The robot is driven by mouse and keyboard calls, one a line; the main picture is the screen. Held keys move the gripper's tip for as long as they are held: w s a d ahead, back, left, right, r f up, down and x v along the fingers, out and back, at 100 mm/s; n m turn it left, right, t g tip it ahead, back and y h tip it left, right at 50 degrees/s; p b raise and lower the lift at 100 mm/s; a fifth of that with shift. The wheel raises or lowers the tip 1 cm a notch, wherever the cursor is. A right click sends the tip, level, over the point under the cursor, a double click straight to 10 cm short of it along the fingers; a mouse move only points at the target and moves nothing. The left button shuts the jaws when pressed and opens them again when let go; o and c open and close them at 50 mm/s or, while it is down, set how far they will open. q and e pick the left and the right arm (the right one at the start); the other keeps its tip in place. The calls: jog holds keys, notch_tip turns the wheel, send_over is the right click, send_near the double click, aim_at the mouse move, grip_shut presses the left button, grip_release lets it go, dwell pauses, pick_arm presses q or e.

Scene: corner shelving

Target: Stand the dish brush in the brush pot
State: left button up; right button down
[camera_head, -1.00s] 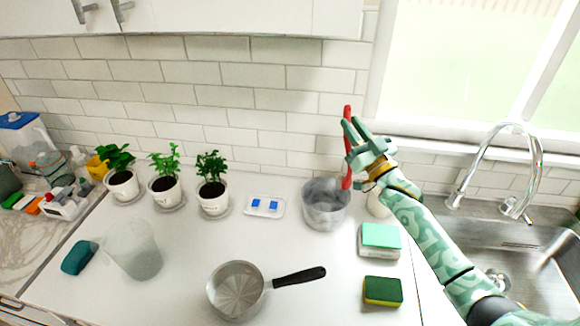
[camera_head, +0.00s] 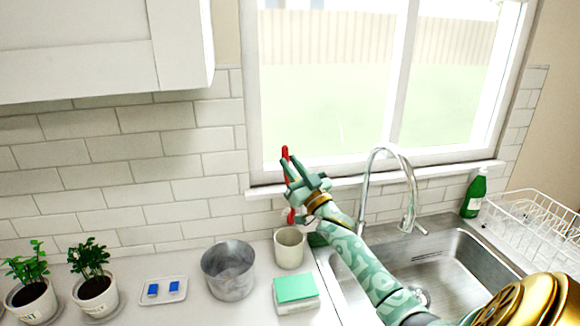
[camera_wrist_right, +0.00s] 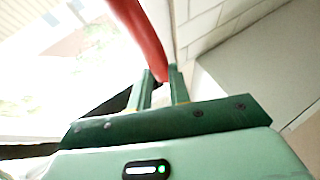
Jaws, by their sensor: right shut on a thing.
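The red dish brush (camera_head: 285,153) is held roughly upright in my right gripper (camera_head: 289,180), which is shut on it. Its lower end hangs just above the cream cup-shaped brush pot (camera_head: 289,250), apart from the rim as far as I can tell. The pot stands upright on the counter beside the sink. In the right wrist view the red brush (camera_wrist_right: 142,35) runs up from between the fingers (camera_wrist_right: 160,85); the pot is not visible there. My left gripper is not in view.
A grey metal container (camera_head: 228,272) stands close left of the pot. A teal-topped block (camera_head: 296,290) lies in front. The faucet (camera_head: 364,190) and sink (camera_head: 450,262) are to the right. The window sill (camera_head: 262,191) runs behind. Potted plants (camera_head: 92,272) stand at left.

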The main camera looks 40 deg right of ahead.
notch_tip(320, 180, down, 4)
jog(key=b, duration=0.3)
jog(key=shift+f+b, duration=1.95)
jog(key=shift+f, duration=1.15)
jog(key=c, duration=1.2)
grip_release()
jog(key=shift+c, duration=0.2)
jog(key=p+v, duration=0.1)
jog(key=v, duration=1.5)
jog(key=shift+p, duration=0.35)
